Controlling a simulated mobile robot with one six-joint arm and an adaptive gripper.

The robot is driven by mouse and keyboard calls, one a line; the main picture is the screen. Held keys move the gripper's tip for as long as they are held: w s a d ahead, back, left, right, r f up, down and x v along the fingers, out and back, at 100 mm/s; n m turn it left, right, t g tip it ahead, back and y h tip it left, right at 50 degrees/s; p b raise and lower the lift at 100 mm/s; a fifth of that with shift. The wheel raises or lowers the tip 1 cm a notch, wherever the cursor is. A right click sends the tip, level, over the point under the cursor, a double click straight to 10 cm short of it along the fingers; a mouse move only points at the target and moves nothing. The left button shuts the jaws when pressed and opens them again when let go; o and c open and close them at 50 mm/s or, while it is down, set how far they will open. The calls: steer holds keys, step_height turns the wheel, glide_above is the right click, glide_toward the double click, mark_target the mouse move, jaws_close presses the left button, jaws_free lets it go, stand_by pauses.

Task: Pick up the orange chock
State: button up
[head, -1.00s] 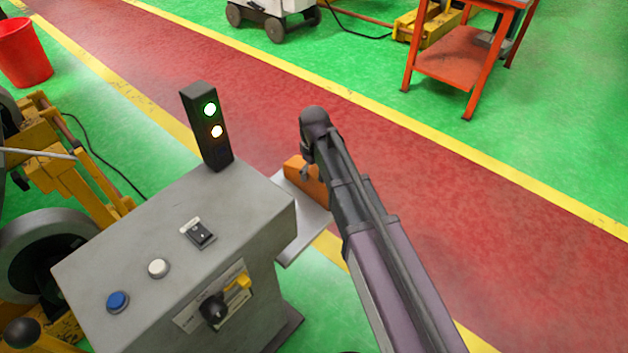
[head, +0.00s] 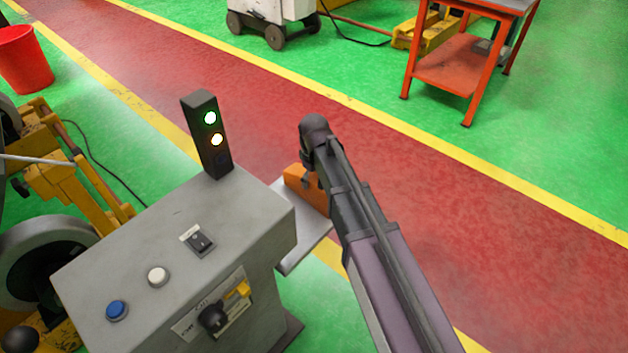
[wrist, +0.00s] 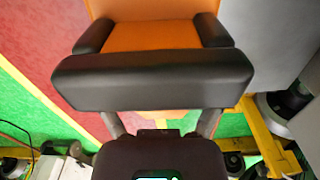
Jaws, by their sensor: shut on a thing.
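The orange chock (head: 297,180) shows in the head view at the grey plate beside the control box, partly hidden by my arm. In the wrist view the orange chock (wrist: 153,36) fills the space between the two dark fingers of my gripper (wrist: 153,28). The fingers press on its left and right sides, so my gripper is shut on it. In the head view my gripper's fingers are mostly hidden behind my own arm. I cannot tell whether the chock touches the plate or is raised a little above it.
The grey plate (head: 302,243) juts out from the control box (head: 150,235), which carries a signal light (head: 208,135). Yellow machinery (head: 60,180) stands at left. A red bucket (head: 24,58) and an orange table (head: 445,75) are farther off. The red walkway (head: 480,220) is clear.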

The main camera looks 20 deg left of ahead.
mark_target(314, 175)
steer(key=shift+r+p, duration=4.85)
steer(key=shift+r, duration=0.1)
step_height(314, 175, up, 27)
steer(key=p, duration=2.7)
steer(key=shift+s, duration=0.15)
